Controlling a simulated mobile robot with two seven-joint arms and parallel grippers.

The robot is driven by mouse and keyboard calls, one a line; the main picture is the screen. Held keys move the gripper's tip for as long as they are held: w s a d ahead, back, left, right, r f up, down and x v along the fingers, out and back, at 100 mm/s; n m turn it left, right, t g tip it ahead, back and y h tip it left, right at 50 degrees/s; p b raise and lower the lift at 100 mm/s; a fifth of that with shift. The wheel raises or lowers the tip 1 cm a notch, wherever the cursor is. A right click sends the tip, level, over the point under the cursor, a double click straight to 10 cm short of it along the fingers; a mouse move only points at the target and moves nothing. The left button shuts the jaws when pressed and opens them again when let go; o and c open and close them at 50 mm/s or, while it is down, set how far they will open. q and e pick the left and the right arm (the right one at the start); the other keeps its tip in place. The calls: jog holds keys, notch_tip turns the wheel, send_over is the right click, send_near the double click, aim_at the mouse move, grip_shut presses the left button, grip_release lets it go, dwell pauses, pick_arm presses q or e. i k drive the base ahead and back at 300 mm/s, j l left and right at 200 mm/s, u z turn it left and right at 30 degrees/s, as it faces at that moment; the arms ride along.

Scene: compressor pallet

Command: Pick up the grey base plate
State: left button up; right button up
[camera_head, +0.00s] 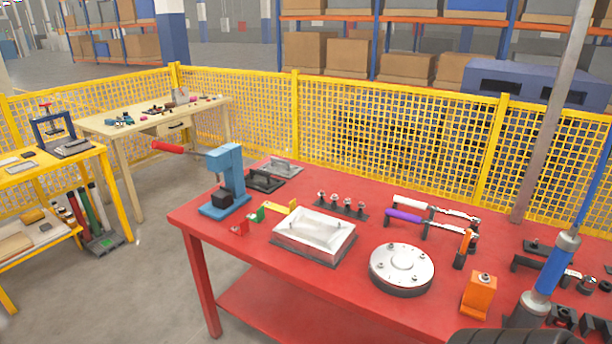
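No part is plainly marked as the grey base plate in the head view. A round grey plate (402,264) with several small studs lies on a dark round base on the red table (330,285). A shallow rectangular silver tray (313,232) on a dark grey base lies left of it. A small grey plate-like part (286,166) lies at the table's far left, beside a black fixture (263,181). I cannot tell which one is the grey base plate. Neither of my grippers is in view.
A blue press (226,180) with a red handle stands at the table's left end. Purple- and orange-handled tools (405,215), an orange block (479,294) and a blue-and-silver cylindrical tool (552,268) occupy the right. Yellow mesh fencing (400,130) runs behind. Floor (150,260) is open at left.

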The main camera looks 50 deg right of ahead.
aim_at(277, 167)
jog(key=z, duration=1.3)
